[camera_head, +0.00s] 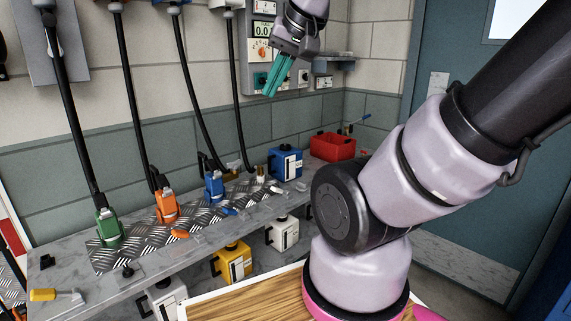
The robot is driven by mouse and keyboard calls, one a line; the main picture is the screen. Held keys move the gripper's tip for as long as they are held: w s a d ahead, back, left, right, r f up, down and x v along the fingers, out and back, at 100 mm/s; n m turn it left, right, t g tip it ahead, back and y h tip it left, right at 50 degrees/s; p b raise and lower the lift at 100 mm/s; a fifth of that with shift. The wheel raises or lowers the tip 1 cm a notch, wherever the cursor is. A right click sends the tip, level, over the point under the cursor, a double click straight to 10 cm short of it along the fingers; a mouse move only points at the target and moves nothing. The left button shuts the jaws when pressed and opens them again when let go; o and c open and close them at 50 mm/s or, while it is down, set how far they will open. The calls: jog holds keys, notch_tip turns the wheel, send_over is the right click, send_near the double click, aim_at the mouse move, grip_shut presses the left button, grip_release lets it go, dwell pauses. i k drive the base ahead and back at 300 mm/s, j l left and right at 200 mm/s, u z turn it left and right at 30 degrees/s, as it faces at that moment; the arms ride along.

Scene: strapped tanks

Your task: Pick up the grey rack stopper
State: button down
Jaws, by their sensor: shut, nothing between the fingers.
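My gripper (271,91), with teal fingers, is shut and empty. It hangs high in front of the wall panel, well above the counter, its fingers pointing down and to the left. A small pale grey piece (276,189) lies at the right end of the tread plate, near the blue tank; it looks like the grey rack stopper, but it is too small to be sure. Similar small pieces lie along the plate's front: an orange one (180,234) and a blue one (229,211). My gripper touches none of them.
Green (108,228), orange (166,206) and blue (214,187) plugs with hanging black cables stand on the tread plate. A blue tank (285,163) and red bin (332,147) stand at the right. Yellow (232,264) and white tanks sit below. A yellow-handled tool (44,295) lies left.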

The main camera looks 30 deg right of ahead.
aim_at(301, 187)
jog(key=i+l, duration=0.8)
jog(key=l+z, duration=0.05)
